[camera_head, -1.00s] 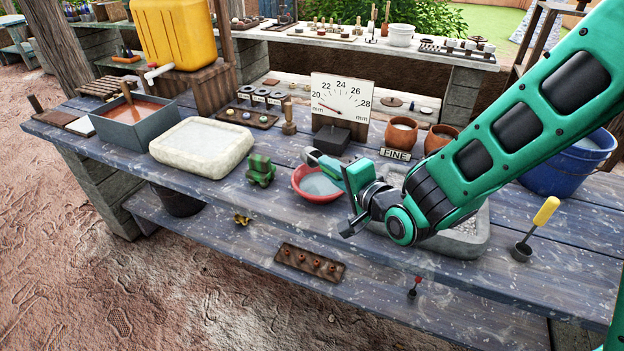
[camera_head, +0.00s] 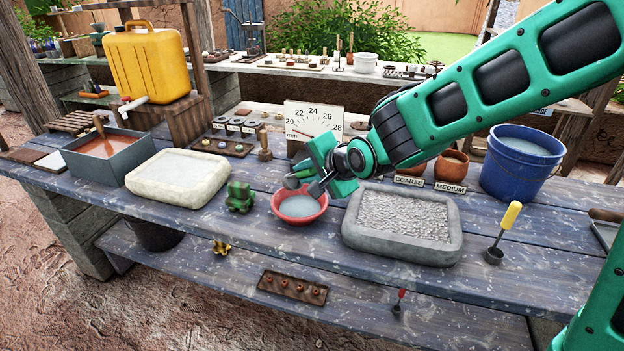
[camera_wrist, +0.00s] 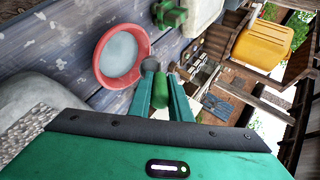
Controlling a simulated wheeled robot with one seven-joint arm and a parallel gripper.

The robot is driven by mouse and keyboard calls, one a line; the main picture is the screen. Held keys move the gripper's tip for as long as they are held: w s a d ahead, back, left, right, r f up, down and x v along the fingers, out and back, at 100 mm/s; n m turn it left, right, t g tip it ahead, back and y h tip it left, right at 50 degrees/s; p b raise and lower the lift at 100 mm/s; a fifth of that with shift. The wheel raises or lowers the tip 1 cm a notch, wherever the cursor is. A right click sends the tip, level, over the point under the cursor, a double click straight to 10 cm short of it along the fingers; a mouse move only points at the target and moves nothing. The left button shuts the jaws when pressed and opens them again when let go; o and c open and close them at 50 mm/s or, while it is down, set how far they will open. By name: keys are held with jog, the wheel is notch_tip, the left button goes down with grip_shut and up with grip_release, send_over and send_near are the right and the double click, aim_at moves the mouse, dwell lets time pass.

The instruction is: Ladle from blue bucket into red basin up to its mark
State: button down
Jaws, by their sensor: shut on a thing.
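The red basin (camera_head: 278,207) stands on the bench and holds pale liquid; it also shows in the wrist view (camera_wrist: 142,72). I cannot make out its mark. My gripper (camera_head: 308,178) is shut on the green handle (camera_wrist: 161,92) of a ladle, above the basin's back edge. The ladle's grey cup (camera_head: 291,182) is over the back left rim in the head view and beside the rim in the wrist view (camera_wrist: 150,65). Its contents cannot be seen. The blue bucket (camera_head: 515,178) stands at the right with pale liquid inside.
A grey gravel tray (camera_head: 400,250) lies right of the basin. A green block-like figure (camera_head: 239,196) and a pale stone tray (camera_head: 178,190) are to its left. A yellow-handled ladle (camera_head: 510,217) stands at the right. A dial board (camera_head: 312,117) and clay pots (camera_head: 451,166) are behind.

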jog(key=shift+w+a+r+g+h, duration=0.45)
jog(key=shift+w+r+g+h, duration=0.05)
jog(key=shift+w+r+g, duration=0.25)
jog(key=shift+w+a+r+g+h, duration=0.45)
jog(key=shift+w+r+g+h, duration=0.05)
jog(key=shift+w+r+g, duration=0.25)
jog(key=shift+w+a+r+g+h, duration=0.5)
jog(key=shift+w+r+g, duration=0.15)
jog(key=shift+r+g, duration=0.1)
jog(key=w+a+r+g+h, duration=0.2)
jog(key=w+r+g, duration=0.2)
jog(key=shift+w+a+r+g+h, duration=0.25)
jog(key=shift+a+r+g+h, duration=0.1)
jog(key=shift+h, duration=0.05)
dwell(0.6)
